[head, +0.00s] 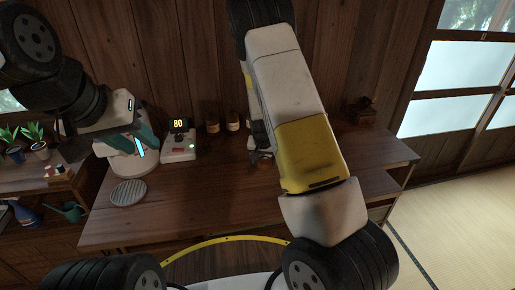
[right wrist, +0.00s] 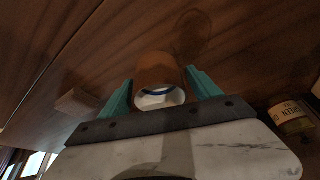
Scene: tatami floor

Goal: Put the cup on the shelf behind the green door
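The brown cup (right wrist: 158,68) has a white inside with a blue band. In the right wrist view its mouth faces the camera, between the teal fingers of my right gripper (right wrist: 160,84). The fingers lie close along both its sides; whether they press on it I cannot tell. In the head view my right arm hides most of this spot above the wooden counter (head: 215,205). My left gripper (head: 138,142) is at the counter's left; its fingertips are not clearly seen. No green door or shelf behind one is in view.
A device reading 80 (head: 179,146) and jars (head: 233,122) stand at the counter's back. A round grate (head: 128,192) lies at left. A labelled jar (right wrist: 292,120) is near my right gripper. Plants (head: 35,135) and a green watering can (head: 70,211) are far left. Tatami (head: 440,215) is clear at right.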

